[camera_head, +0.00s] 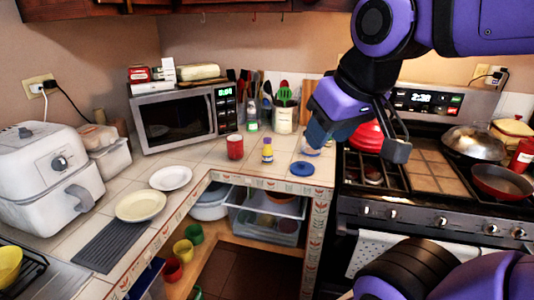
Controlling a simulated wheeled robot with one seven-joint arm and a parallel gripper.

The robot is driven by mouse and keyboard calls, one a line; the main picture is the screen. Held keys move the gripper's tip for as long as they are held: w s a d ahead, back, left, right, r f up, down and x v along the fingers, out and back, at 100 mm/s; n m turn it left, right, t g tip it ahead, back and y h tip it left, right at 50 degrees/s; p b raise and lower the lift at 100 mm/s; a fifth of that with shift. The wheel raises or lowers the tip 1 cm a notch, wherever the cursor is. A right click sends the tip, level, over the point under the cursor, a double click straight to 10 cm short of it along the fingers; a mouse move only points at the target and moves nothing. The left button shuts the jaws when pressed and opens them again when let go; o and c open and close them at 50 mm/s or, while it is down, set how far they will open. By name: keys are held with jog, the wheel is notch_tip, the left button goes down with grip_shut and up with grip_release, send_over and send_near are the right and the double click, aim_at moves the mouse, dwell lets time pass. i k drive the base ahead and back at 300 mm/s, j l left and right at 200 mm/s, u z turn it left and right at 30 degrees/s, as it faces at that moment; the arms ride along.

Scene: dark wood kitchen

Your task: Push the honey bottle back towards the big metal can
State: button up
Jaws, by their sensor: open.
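A small yellow bottle (267,151), which looks like the honey bottle, stands upright on the tiled counter near its inner corner. A red can (235,147) stands just left of it, with a small gap between them. A larger pale canister (284,118) holding utensils stands farther back; I cannot tell which of the two is the big metal can. My gripper (358,140) is open, raised at the right above the counter's edge beside the stove. It is apart from the bottle, and nothing shows held between its fingers.
A microwave (178,117) stands at the back left. Two plates (142,206) lie at the left. The stove (430,175) carries a red pot (367,136) and pans.

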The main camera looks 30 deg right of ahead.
aim_at(267, 152)
jog(key=i+l+u, duration=0.1)
jog(key=l+u, duration=0.3)
jog(key=l, duration=0.25)
jog(key=l+u, duration=0.45)
jog(key=l, duration=0.15)
